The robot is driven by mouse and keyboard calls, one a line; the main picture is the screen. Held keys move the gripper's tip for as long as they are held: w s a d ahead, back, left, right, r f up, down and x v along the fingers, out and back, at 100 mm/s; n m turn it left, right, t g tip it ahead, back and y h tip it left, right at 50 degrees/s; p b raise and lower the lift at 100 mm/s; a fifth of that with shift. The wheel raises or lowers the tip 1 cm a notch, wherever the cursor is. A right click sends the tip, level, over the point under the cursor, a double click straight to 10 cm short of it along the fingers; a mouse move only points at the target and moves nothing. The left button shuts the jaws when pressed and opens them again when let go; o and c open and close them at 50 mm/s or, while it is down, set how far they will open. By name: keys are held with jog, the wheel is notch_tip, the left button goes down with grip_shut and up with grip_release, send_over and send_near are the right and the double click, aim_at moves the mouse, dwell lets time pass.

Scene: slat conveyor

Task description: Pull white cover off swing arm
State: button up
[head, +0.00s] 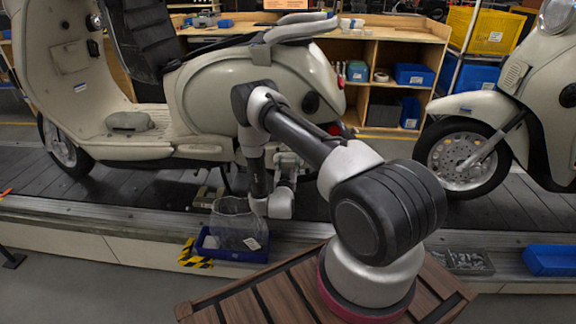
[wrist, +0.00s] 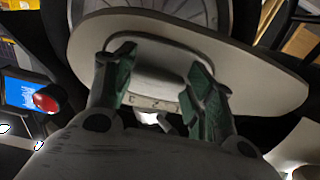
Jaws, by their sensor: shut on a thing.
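The white cover (wrist: 255,72) is a broad pale plate with a raised block in its middle, close in front of my gripper (wrist: 160,88) in the wrist view. The two green-padded fingers stand on either side of the raised block and are shut on it. In the head view my gripper (head: 290,163) is low beside the rear of the cream scooter (head: 215,95), partly hidden by my arm. I cannot make out the cover or the swing arm clearly in the head view.
A blue bin (head: 208,249) with a clear bag (head: 238,224) stands at the conveyor (head: 150,190) edge, by yellow-black tape (head: 191,257). A blue tray (head: 551,260) and a tray of small parts (head: 465,262) are at the right. A second scooter (head: 480,105) stands farther right.

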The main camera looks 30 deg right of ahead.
jog(key=shift+v, duration=1)
jog(key=v, duration=0.9)
jog(key=shift+w, duration=0.1)
dwell(0.6)
